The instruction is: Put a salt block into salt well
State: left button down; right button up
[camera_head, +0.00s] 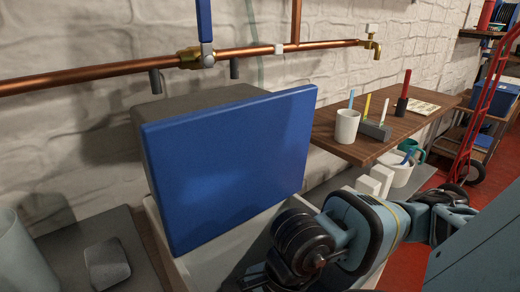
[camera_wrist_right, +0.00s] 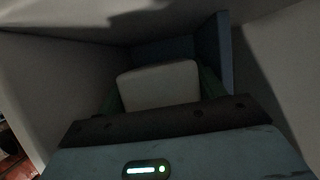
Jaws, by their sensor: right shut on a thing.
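A white salt block (camera_wrist_right: 158,85) is held between the fingers of my right gripper (camera_wrist_right: 160,78) in the right wrist view. Pale walls surround it on both sides, and a dark bluish recess lies beyond it. The raised blue lid (camera_head: 235,165) stands behind the pale open salt well (camera_head: 215,262) in the head view. My right arm reaches down over the well from the right. The gripper tips and held block are hidden in that view. More white blocks (camera_head: 377,181) stand right of the well. My left gripper is not in view.
Copper pipes (camera_head: 110,72) run along the wall above the lid. A wooden shelf (camera_head: 375,146) with a white cup (camera_head: 347,126) is at the right. A grey block (camera_head: 107,264) sits on a grey surface at lower left.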

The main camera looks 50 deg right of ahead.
jog(key=shift+f, duration=0.3)
dwell(0.5)
jog(key=o, duration=2)
jog(key=p+v, duration=0.3)
jog(key=v, duration=0.3)
jog(key=shift+d+r, duration=0.1)
jog(key=shift+r, duration=0.2)
jog(key=shift+s+d+r, duration=0.1)
jog(key=shift+d+r, duration=0.1)
jog(key=shift+r, duration=0.35)
jog(key=shift+p, duration=0.3)
